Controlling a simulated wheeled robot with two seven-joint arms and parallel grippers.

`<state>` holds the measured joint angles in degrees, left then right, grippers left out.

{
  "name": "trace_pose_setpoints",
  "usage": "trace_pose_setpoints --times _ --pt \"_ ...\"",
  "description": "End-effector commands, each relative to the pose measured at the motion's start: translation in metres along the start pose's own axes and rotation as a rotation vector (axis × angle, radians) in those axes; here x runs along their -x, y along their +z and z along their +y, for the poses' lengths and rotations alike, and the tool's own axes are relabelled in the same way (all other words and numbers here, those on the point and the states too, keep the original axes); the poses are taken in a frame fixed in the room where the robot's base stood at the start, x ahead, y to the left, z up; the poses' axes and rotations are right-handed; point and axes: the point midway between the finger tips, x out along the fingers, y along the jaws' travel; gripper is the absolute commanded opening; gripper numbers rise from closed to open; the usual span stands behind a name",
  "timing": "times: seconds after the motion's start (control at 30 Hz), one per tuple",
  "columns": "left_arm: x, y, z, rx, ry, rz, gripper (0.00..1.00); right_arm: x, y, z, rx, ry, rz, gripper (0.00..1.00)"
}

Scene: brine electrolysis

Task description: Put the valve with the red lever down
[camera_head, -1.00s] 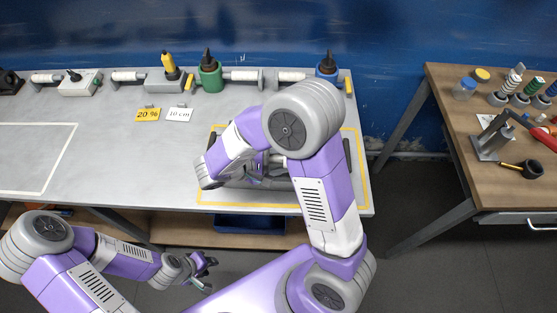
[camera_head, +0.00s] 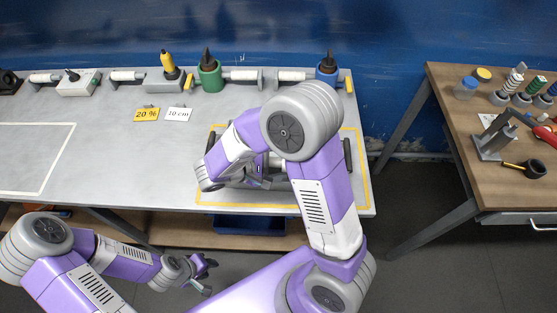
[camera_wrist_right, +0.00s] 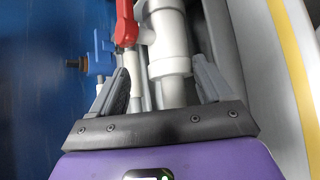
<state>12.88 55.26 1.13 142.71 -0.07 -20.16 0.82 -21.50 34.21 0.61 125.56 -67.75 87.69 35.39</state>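In the right wrist view, a white pipe fitting (camera_wrist_right: 168,66) with a red lever (camera_wrist_right: 127,24) lies ahead of my right gripper (camera_wrist_right: 160,68). The gripper's fingers stand apart on either side of the fitting, with a visible gap on the left. A blue valve (camera_wrist_right: 100,61) is to its left. My left gripper (camera_head: 207,275) is open and empty, in front of the table.
The grey table (camera_head: 110,170) has free room left of the yellow outline. At the back stand a green holder (camera_head: 210,78), a blue holder (camera_head: 327,74) and pipes. A yellow "20 %" card (camera_head: 147,115) and a white card (camera_head: 178,114) lie nearby. A wooden side table (camera_head: 455,130) is at right.

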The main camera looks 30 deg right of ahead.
Motion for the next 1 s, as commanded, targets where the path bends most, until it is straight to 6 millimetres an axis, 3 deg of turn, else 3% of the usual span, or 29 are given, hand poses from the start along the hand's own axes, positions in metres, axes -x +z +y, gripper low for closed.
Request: trace_pose_setpoints --times 0.27,0.43,0.8,1.0 --pt "0.002 0.000 0.001 0.000 0.000 0.000 0.39 0.001 0.001 0.002 -0.001 0.001 0.000 0.78" --pt "0.014 0.001 0.005 0.000 0.000 0.000 0.39 0.008 0.008 0.011 -0.001 0.001 0.001 0.78" --pt "0.029 0.001 0.011 0.000 0.000 0.000 0.39 0.092 0.006 0.010 -0.001 0.003 0.004 0.78" --pt "0.034 0.002 0.013 0.000 0.000 0.000 0.39 0.119 0.006 0.009 0.000 0.001 0.002 0.78"
